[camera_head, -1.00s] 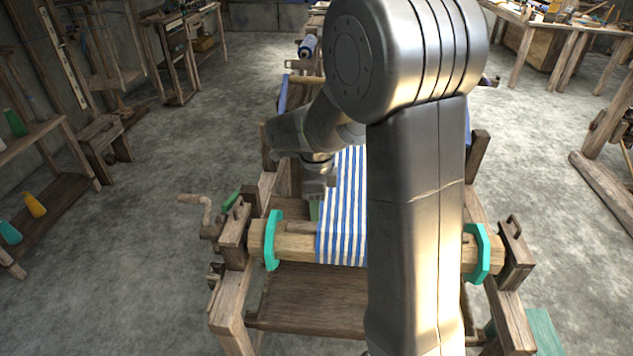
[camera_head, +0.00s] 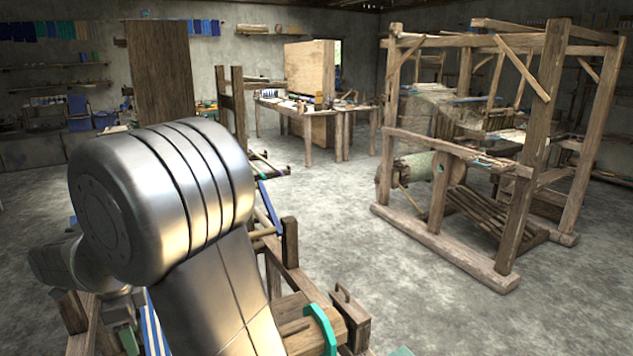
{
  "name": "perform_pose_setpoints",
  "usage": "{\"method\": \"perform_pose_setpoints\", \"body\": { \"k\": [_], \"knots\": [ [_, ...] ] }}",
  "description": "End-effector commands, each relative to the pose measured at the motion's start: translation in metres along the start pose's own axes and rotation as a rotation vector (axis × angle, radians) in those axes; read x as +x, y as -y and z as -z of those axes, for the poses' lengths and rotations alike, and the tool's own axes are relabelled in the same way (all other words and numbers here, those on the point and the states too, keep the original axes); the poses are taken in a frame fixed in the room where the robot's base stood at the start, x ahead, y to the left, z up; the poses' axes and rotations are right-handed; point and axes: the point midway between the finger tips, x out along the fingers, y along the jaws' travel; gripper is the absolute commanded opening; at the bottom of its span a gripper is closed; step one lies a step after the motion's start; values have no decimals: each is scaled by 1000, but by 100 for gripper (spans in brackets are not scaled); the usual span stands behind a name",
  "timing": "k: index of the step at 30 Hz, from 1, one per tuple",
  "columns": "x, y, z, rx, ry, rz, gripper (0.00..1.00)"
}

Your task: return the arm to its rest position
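My arm fills the lower left of the head view, with its large metal joint and upper link in front of the handloom. The forearm bends away behind that joint to the left. My gripper is not clearly visible; the arm's far end is down at the left edge. The wooden handloom (camera_head: 297,285) stands under and behind the arm. A strip of blue and white striped cloth (camera_head: 152,335) shows at the lower left, mostly hidden by the arm.
A large wooden loom frame (camera_head: 435,225) stands at the right. A work table (camera_head: 350,107) with small items is at the back. A tall wooden panel (camera_head: 160,75) rises behind the arm. Bare concrete floor (camera_head: 400,310) lies between the handloom and the large frame.

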Motion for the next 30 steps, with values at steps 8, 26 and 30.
{"method": "perform_pose_setpoints", "body": {
  "k": [8,26,30],
  "knots": [
    [52,-1,0,0,-3,-5,52],
    [125,8,0,2,1,1,52],
    [125,11,0,1,0,0,52]
  ]
}}
